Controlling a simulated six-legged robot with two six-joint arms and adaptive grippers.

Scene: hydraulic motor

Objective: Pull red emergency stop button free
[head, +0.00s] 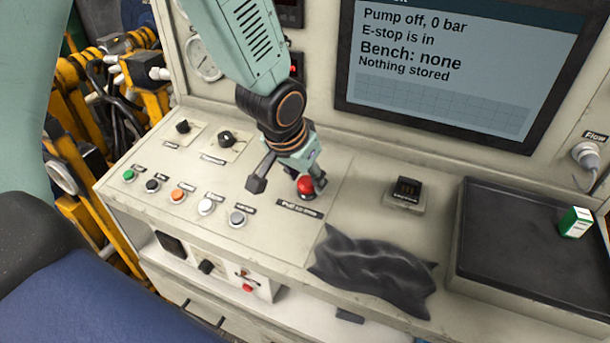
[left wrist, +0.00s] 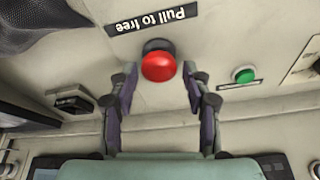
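The red emergency stop button (head: 305,186) is a red mushroom cap on the sloping cream panel, behind the label "Pull to free" (head: 300,209). In the left wrist view the button (left wrist: 158,67) shows between the fingertips, with the label (left wrist: 152,20) beside it. My left gripper (head: 289,184) is open over the panel, its fingers spread to either side of the button. No finger clearly touches it, and I cannot tell how high they are above the panel. The screen (head: 450,70) reads "E-stop is in" and "Pump off, 0 bar". My right gripper is not in view.
A row of small push buttons, including a green one (head: 129,175), lies left of the gripper. Black knobs (head: 226,138) stand behind them. A dark cloth (head: 372,270) lies in front right. A black tray (head: 490,265) with a green-white box (head: 575,222) is at the right.

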